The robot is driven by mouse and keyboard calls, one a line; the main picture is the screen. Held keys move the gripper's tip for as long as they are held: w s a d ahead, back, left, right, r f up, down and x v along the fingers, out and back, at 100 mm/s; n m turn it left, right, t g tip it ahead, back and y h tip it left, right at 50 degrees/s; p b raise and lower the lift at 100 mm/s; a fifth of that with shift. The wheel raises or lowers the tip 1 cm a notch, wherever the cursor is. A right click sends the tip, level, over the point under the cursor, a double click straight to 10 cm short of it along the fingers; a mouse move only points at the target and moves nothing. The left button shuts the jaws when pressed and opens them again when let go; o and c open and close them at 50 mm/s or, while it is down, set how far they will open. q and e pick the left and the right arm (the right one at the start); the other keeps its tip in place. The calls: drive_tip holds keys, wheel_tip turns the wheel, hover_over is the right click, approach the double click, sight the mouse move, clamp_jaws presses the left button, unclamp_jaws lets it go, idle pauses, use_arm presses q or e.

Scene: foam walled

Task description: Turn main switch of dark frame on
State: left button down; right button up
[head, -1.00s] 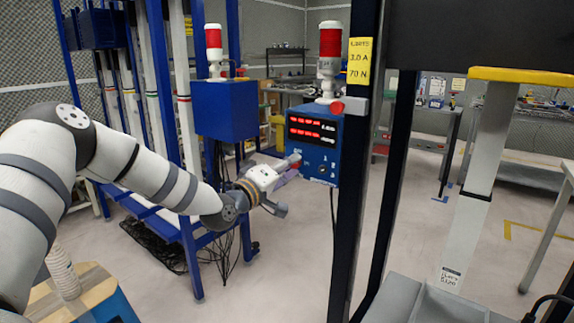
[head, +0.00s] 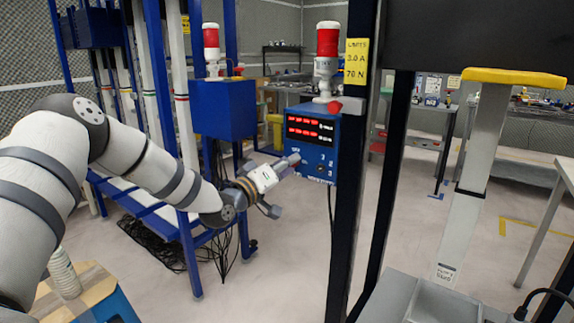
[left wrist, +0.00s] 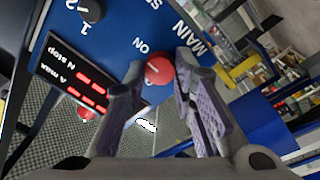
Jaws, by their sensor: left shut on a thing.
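The dark frame is a dark post (head: 355,150) with a blue control box (head: 318,165) on its left side. The box has two red lit displays. In the left wrist view the box face (left wrist: 125,45) shows tilted, with a round red knob (left wrist: 159,70) beside the words ON and MAIN. My left gripper (left wrist: 160,72) has one finger on each side of this knob and is shut on it. In the head view my left gripper (head: 288,163) reaches the box's lower left; its fingers hide the knob there. I cannot read the knob's angle. My right gripper is not in view.
A second blue box (head: 223,110) with a red lamp stands on the blue frame behind my left arm. A yellow sign (head: 356,62) hangs on the dark post. Black cables lie on the floor at left. The floor right of the post is mostly clear.

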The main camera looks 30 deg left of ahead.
use_arm(q)
drive_tip(key=shift+r, duration=0.1)
drive_tip(key=c, duration=1.3)
unclamp_jaws()
drive_tip(key=shift+c, duration=0.2)
drive_tip(key=shift+s, duration=0.15)
drive_tip(key=s+a+f, duration=0.1)
drive_tip(key=s, duration=1)
drive_tip(key=shift+s, duration=0.35)
